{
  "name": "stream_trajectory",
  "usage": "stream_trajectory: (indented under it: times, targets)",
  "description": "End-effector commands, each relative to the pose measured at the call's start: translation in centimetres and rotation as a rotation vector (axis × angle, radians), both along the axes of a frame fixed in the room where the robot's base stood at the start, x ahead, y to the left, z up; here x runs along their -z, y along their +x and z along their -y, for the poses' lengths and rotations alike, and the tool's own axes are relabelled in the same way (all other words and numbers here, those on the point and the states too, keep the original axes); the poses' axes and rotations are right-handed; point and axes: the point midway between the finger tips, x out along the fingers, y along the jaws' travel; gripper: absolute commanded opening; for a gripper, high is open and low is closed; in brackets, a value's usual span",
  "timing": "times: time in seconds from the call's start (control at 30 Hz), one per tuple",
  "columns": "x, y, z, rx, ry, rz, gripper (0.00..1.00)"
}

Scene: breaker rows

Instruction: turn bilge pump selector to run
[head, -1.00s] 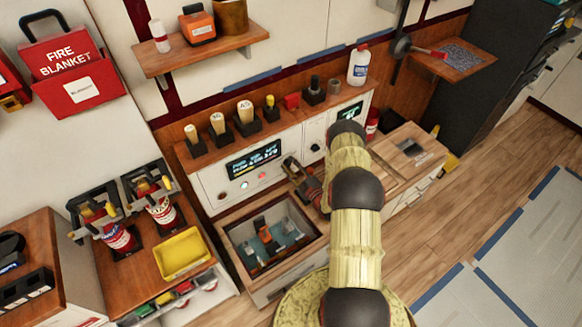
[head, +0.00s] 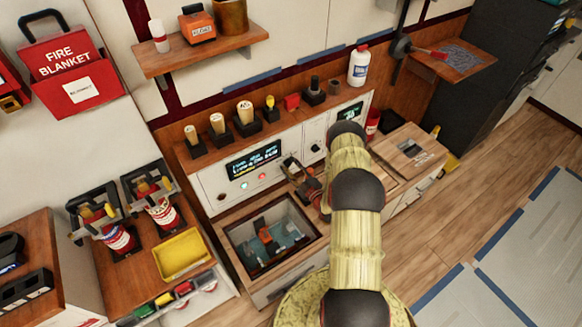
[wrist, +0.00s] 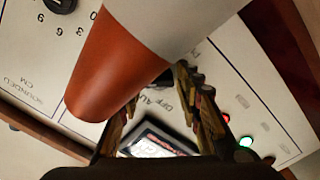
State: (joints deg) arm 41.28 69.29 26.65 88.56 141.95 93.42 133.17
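The cream console panel (head: 213,187) carries a dark selector knob (wrist: 163,79) beside the printed words OFF and AUTO in the wrist view. The knob's pointer and any run mark are hidden. My gripper (head: 290,164) is at the panel face, right of the lit display, and covers this spot in the head view. In the wrist view its two fingers (wrist: 162,88) are spread, with the knob between or just beyond their tips. Contact cannot be told. A large orange-and-white cylindrical shape (wrist: 120,62) crosses close to the wrist camera and hides part of the left finger.
The display (head: 253,162) and green lamp (head: 244,185) and red lamp (head: 262,176) lie left of my gripper. A numbered dial (wrist: 60,4) is near. Below is an open sink-like bin (head: 232,238). Cream-handled tools (head: 217,123) and a white bottle (head: 359,65) stand on the console top.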

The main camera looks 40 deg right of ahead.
Motion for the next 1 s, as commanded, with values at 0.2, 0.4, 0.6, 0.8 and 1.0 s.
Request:
stream_trajectory:
  times: [0.2,0.4,0.6,0.8,1.0]
  targets:
    - [-0.1,0.0,0.0,0.0,-0.001,0.001,0.46]
    - [-0.1,0.0,0.0,-0.001,-0.001,0.002,0.46]
    - [-0.1,-1.3,0.0,0.002,-0.001,0.001,0.46]
    - [0.0,-5.1,-0.1,0.004,0.001,0.0,0.46]
    - [0.0,-9.0,-0.4,0.003,0.001,0.0,0.46]
